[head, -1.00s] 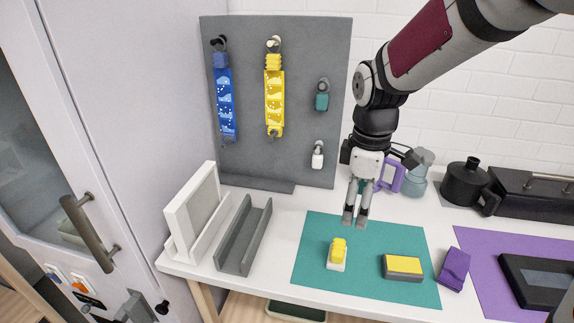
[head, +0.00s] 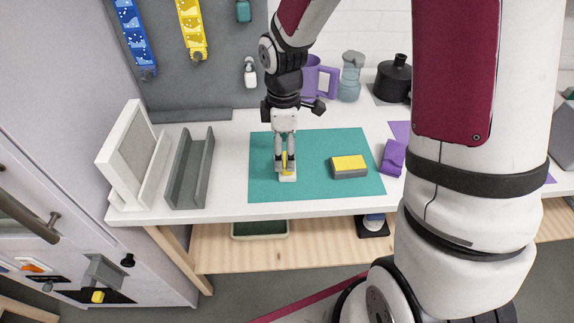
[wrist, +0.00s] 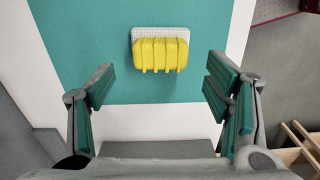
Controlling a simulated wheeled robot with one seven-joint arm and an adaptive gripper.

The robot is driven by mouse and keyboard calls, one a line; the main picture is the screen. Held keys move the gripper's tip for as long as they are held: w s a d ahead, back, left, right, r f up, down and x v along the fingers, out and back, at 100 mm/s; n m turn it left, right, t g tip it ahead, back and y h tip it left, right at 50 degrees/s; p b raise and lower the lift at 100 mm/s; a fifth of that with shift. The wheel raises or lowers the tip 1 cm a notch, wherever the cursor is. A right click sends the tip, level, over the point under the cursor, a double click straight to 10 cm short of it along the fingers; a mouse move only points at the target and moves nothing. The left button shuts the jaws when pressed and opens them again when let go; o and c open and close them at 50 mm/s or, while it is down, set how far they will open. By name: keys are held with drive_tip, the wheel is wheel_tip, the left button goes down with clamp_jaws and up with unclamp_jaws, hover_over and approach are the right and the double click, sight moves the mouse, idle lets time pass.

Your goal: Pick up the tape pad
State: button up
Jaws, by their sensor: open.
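A small white pad with a ridged yellow grip, which I take to be the tape pad (head: 287,178), lies on the teal mat (head: 262,190). In the wrist view the tape pad (wrist: 160,52) shows whole, with its yellow ridges toward me and a white textured edge behind. My gripper (head: 287,166) points down at it, fingers partly covering the yellow part in the head view. In the wrist view my gripper (wrist: 161,88) is open and empty, with a finger to either side and the pad centred beyond the tips. I cannot tell the exact height left between them.
A yellow-topped grey block (head: 349,166) lies to the right on the mat, and a purple block (head: 393,157) at its right edge. A grey channel (head: 190,168) and a white framed stand (head: 132,160) stand left.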

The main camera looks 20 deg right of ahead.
sight(285, 158)
drive_tip(key=shift+f, duration=2)
drive_tip(key=c, duration=1.3)
drive_tip(key=shift+o, duration=0.2)
drive_tip(key=shift+r, duration=0.15)
drive_tip(key=shift+r, duration=0.6)
wheel_tip(285, 158, up, 2)
drive_tip(key=shift+r, duration=0.2)
drive_tip(key=s+d+p, duration=0.1)
drive_tip(key=s+d, duration=0.2)
drive_tip(key=s, duration=0.4)
drive_tip(key=s+d+r+p, duration=0.1)
drive_tip(key=s+d, duration=0.1)
drive_tip(key=s, duration=0.6)
drive_tip(key=shift+d, duration=0.4)
drive_tip(key=shift+r, duration=0.1)
